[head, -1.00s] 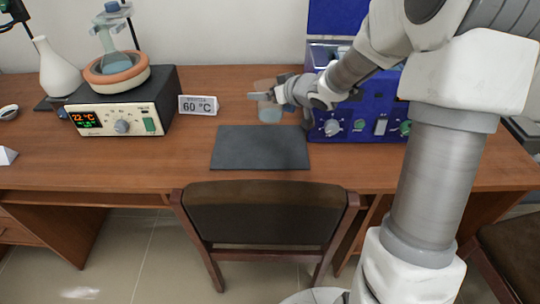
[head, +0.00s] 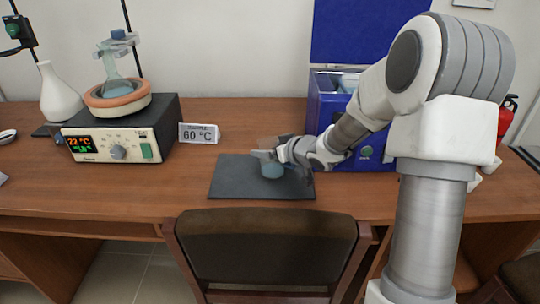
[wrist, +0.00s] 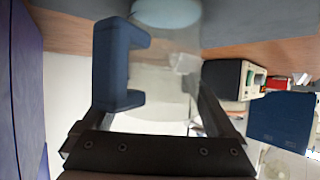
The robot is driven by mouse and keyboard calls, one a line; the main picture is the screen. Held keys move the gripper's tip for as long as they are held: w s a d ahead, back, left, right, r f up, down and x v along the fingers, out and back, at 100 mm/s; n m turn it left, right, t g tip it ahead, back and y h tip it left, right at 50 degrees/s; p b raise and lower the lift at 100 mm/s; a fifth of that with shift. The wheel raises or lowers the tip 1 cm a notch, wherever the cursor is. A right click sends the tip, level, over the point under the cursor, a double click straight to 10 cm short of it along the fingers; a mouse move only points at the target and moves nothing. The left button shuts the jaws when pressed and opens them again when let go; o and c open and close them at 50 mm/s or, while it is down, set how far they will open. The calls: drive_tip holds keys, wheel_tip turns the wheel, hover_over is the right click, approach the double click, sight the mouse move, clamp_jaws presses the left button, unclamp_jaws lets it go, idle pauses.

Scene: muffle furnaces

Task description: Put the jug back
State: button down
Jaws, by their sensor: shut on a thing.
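My gripper (head: 270,153) is shut on a clear jug (head: 272,170) with bluish liquid low in it. The jug looks upright over the right part of the dark mat (head: 228,184); I cannot tell whether it touches the mat. In the wrist view the see-through jug (wrist: 170,60) fills the space between my fingers. A dark blue C-shaped piece (wrist: 106,65), seemingly its handle, is at its left. The gripper's fingertips partly hide the jug in the head view.
A blue bath unit (head: 345,171) stands right of the mat, close to my arm. A heating unit (head: 118,142) showing 22 °C holds a flask at the left. A 60 °C sign (head: 198,133) stands behind the mat. A chair (head: 265,235) is at the desk's front.

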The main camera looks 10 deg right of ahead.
drive_tip(key=shift+f, duration=0.2)
unclamp_jaws()
drive_tip(key=shift+r, duration=0.2)
drive_tip(key=p+v, duration=0.5)
drive_tip(key=v, duration=0.7)
